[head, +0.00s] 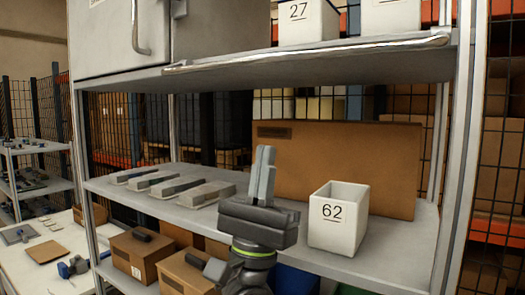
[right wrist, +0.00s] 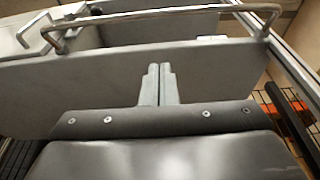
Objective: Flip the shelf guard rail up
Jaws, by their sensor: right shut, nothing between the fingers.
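The guard rail (head: 310,53) is a shiny chrome bar along the front edge of the upper shelf (head: 330,66). It lies low, close to the shelf edge. In the right wrist view a long chrome bar (right wrist: 165,16) with bent ends runs across the top, apparently the same rail. My right gripper (head: 262,150) points upward, below the upper shelf and apart from the rail. Its two grey fingers are together and empty; they also show in the right wrist view (right wrist: 158,68). My left gripper is not in view.
A grey cabinet (head: 105,35) with a handle stands upper left. White bins (head: 308,20) stand on the upper shelf. Below are a white bin marked 62 (head: 338,218), a large cardboard box (head: 340,160) and several grey flat items (head: 180,187). The space between shelves above my gripper is free.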

